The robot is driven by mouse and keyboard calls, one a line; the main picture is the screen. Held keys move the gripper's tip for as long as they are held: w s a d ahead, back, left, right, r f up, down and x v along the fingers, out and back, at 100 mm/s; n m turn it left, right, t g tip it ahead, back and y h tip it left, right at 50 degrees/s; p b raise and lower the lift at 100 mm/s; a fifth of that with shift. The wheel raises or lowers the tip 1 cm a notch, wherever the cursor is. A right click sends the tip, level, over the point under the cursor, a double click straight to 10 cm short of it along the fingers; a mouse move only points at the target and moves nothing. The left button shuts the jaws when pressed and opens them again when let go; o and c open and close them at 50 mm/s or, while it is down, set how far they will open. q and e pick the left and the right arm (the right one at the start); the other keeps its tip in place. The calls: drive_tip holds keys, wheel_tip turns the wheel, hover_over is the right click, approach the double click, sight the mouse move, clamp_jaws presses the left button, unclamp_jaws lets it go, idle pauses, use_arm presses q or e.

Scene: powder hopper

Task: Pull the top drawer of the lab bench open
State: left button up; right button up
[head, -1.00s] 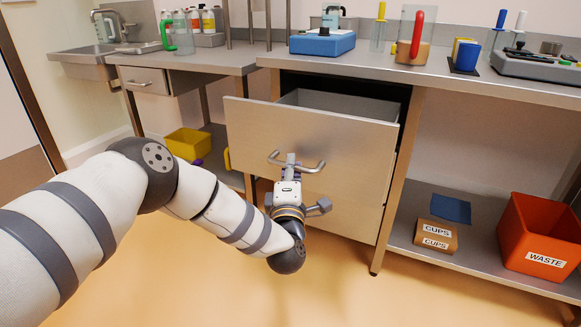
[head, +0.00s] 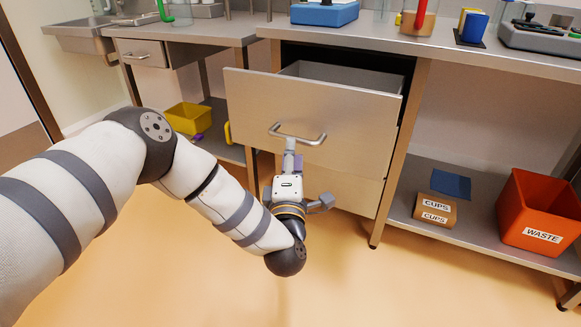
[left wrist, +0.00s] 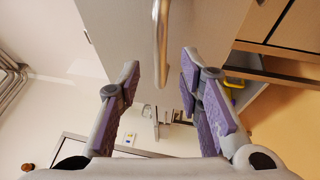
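The top drawer (head: 310,112) of the lab bench stands pulled out, with its inside (head: 345,74) visible behind the grey front. Its bar handle (head: 297,134) is on that front and also shows in the left wrist view (left wrist: 161,40). My left gripper (head: 290,150) is just in front of and below the handle. In the left wrist view its two fingers (left wrist: 160,76) are spread apart, with the handle bar seen in the gap ahead and no finger visibly gripping it. My right gripper is not in view.
An orange waste bin (head: 540,215) and a cups box (head: 436,210) stand on the lower shelf at right. A yellow bin (head: 188,118) is at left. The floor in front is clear.

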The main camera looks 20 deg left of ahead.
use_arm(q)
drive_tip(key=v, duration=0.6)
drive_tip(key=shift+s, duration=0.25)
drive_tip(key=shift+f, duration=0.1)
